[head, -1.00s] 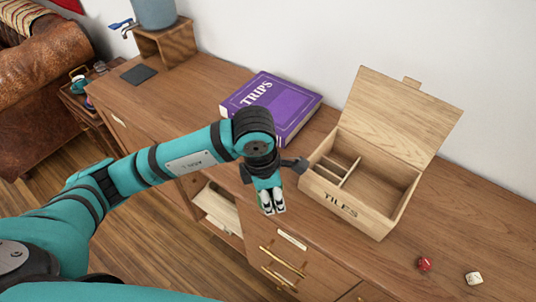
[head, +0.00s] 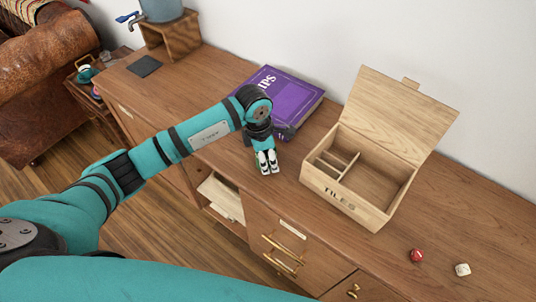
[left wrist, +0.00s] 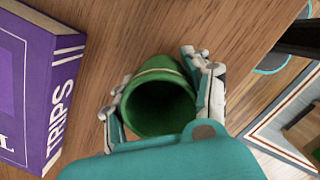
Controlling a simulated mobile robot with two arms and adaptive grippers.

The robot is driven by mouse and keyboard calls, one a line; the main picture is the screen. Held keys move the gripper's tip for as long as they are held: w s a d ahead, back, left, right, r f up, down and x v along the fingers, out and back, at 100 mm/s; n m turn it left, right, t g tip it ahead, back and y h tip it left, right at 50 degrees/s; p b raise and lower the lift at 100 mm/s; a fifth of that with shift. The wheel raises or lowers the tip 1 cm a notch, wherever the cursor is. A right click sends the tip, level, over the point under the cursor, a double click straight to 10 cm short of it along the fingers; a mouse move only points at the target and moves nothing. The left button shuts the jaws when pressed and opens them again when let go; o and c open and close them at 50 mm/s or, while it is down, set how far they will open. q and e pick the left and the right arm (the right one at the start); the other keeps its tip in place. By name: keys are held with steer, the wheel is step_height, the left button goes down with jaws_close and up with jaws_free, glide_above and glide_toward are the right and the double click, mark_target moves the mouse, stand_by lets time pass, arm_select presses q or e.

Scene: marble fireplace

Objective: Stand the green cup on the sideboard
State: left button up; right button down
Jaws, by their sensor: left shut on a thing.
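The green cup (left wrist: 160,104) is between the fingers of my left gripper in the left wrist view, its open mouth facing the camera. My left gripper (head: 267,162) is shut on it. In the head view the gripper is near the front edge of the wooden sideboard (head: 225,85), between the purple book and the tile box. The cup is hidden there behind the gripper and arm. I cannot tell whether the cup's base touches the sideboard top. My right gripper is not in view.
The purple book (head: 290,92) lies close behind the gripper. The open wooden tile box (head: 343,200) stands to its right. A red die (head: 416,255) and a white die (head: 462,269) lie farther right. The top is clear left of the book, up to a dark square (head: 145,65).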

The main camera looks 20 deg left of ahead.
arm_select(q)
steer(key=shift+f, duration=0.25)
steer(key=o, duration=1.2)
steer(key=shift+r, duration=0.1)
steer(key=shift+c, duration=0.2)
steer(key=shift+r, duration=0.15)
step_height(320, 180, up, 12)
steer(key=a+b, duration=0.1)
steer(key=b, duration=0.1)
steer(key=shift+s+a, duration=0.35)
steer(key=shift+s, duration=0.05)
